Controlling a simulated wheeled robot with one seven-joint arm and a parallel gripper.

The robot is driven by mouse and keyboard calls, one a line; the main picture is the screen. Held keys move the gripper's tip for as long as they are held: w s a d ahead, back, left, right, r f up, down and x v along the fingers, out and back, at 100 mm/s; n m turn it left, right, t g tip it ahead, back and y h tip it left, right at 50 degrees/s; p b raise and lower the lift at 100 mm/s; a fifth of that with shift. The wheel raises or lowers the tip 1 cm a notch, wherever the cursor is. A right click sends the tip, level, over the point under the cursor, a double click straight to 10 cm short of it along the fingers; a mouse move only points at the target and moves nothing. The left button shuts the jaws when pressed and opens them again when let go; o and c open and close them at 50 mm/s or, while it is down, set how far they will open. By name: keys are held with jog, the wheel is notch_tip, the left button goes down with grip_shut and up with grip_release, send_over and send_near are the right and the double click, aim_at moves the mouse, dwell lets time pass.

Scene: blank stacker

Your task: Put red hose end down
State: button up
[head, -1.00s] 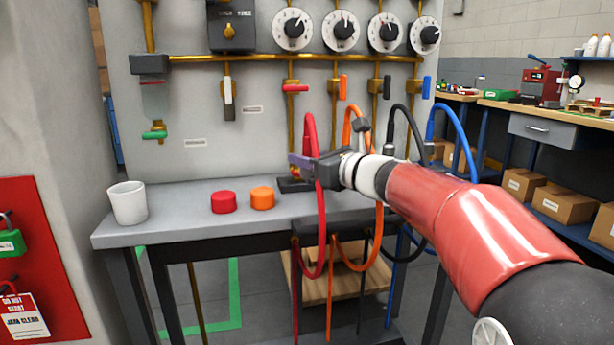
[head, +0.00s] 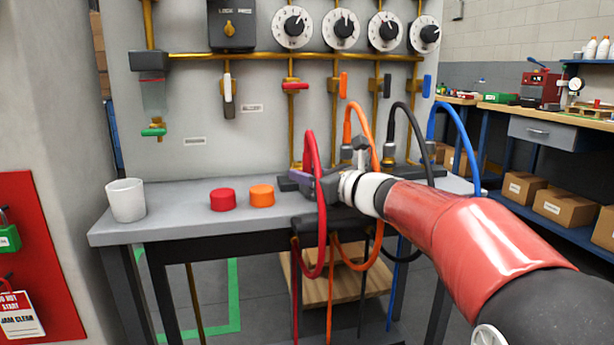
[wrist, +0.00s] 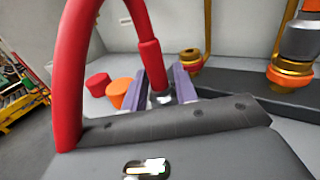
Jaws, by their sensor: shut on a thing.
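The red hose (head: 311,150) arches up from below the bench edge and comes down to its end at my gripper (head: 297,181). In the wrist view the thick red sleeve of the hose end (wrist: 152,65) runs down to a metal tip (wrist: 161,97) between the two purple fingers of my gripper (wrist: 166,88). My gripper is shut on this hose end, low over the grey bench top (head: 180,200). I cannot tell whether the metal tip touches the bench.
A red cap (head: 223,199) and an orange cap (head: 262,195) sit left of my gripper, with a white cup (head: 126,200) farther left. Orange (head: 367,122), black (head: 411,118) and blue (head: 459,128) hoses stand close on the right.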

jog(key=o, duration=1.1)
jog(key=shift+r+p, duration=0.7)
jog(key=shift+p, duration=0.35)
jog(key=b+v, duration=0.2)
jog(key=v, duration=1)
jog(key=shift+f, duration=0.15)
